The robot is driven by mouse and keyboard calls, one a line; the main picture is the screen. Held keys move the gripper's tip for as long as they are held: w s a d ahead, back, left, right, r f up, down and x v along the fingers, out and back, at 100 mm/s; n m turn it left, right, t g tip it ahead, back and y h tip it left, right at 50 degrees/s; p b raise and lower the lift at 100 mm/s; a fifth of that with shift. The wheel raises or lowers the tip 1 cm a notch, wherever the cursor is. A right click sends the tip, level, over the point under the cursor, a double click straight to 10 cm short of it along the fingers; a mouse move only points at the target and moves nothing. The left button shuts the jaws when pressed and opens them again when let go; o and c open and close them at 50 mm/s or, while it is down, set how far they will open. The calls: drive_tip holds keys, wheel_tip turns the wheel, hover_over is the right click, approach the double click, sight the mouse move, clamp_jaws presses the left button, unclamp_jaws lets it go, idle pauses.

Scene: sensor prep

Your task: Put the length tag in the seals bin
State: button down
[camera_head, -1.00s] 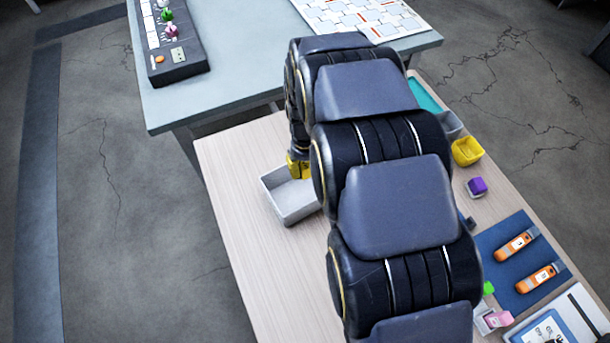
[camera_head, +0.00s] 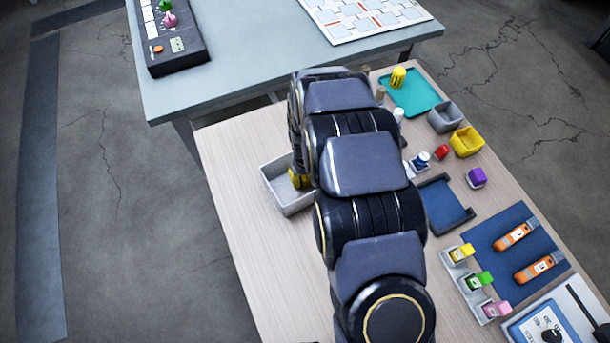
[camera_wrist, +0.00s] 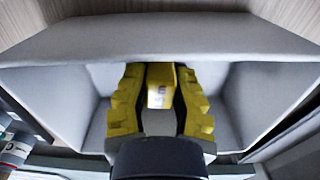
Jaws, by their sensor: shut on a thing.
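A light grey open bin (camera_head: 289,206) stands on the wooden table left of my arm; no label shows on it. In the wrist view its walls (camera_wrist: 165,40) surround my gripper. My gripper (camera_head: 299,178) has yellow fingers and is down at the bin, partly hidden by my arm. The tag sits between both fingers, inside the bin's outline. Whether it touches the floor cannot be told.
A rack (camera_head: 467,283) with yellow, green and pink pieces stands at right. A blue mat (camera_head: 517,258) holds two orange tools. A grey bin (camera_head: 445,118), yellow bin (camera_head: 467,141) and teal tray (camera_head: 413,101) are farther back.

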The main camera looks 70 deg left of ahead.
drive_tip(key=shift+f, duration=0.15)
drive_tip(key=c, duration=1)
unclamp_jaws()
drive_tip(key=shift+c, duration=0.2)
wheel_tip(320, 180, up, 12)
drive_tip(key=shift+r, duration=0.2)
